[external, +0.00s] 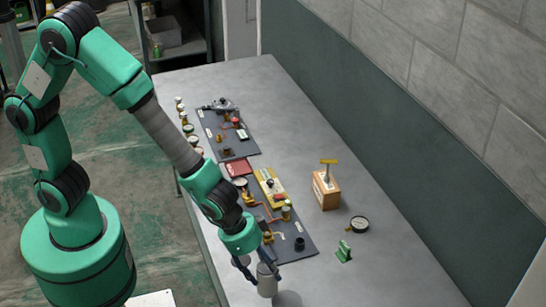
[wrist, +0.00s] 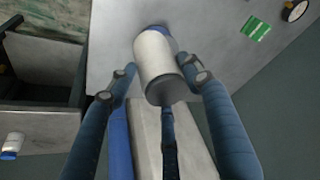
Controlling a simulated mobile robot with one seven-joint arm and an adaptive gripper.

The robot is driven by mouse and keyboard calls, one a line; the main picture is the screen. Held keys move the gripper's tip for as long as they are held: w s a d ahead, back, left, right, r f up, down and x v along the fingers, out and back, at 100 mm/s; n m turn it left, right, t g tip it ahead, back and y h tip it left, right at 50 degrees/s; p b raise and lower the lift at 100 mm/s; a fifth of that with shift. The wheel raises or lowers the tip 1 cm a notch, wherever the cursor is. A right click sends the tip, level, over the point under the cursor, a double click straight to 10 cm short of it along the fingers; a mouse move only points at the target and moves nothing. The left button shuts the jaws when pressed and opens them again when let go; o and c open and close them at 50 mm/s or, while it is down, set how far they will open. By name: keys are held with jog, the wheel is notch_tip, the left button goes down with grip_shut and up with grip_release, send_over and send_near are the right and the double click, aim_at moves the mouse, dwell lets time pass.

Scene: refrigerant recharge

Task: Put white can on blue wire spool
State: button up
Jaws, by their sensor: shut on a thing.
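My gripper (external: 265,271) is at the near end of the grey table, with its fingers closed around a white can (external: 267,285). In the wrist view the can (wrist: 156,52) sits between the two fingertips (wrist: 160,80), its grey end facing the camera. A blue edge shows at the can's far end; I cannot tell whether it belongs to the can or to something behind it. A round dark patch beside the can in the external view looks like a shadow on the table. I cannot clearly make out the blue wire spool in either view.
A dark mat (external: 304,249) with brass fittings and a yellow block lies behind my gripper. A wooden box (external: 326,190), a round gauge (external: 359,223) and a green piece (external: 344,251) stand to the right. A small white-and-blue container (wrist: 12,145) shows at the wrist view's left edge.

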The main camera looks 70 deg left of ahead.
jog(key=shift+w+d+f, duration=0.1)
jog(key=shift+w+d, duration=0.45)
jog(key=shift+w, duration=0.3)
jog(key=shift+w+d+f, duration=0.1)
jog(key=shift+w+d, duration=0.45)
jog(key=shift+w, duration=0.25)
jog(key=shift+w+d+f, duration=0.1)
jog(key=shift+w+d, duration=0.45)
jog(key=shift+w, duration=0.3)
jog(key=shift+f, duration=1.7)
jog(key=shift+f, duration=0.1)
jog(key=o, duration=1.4)
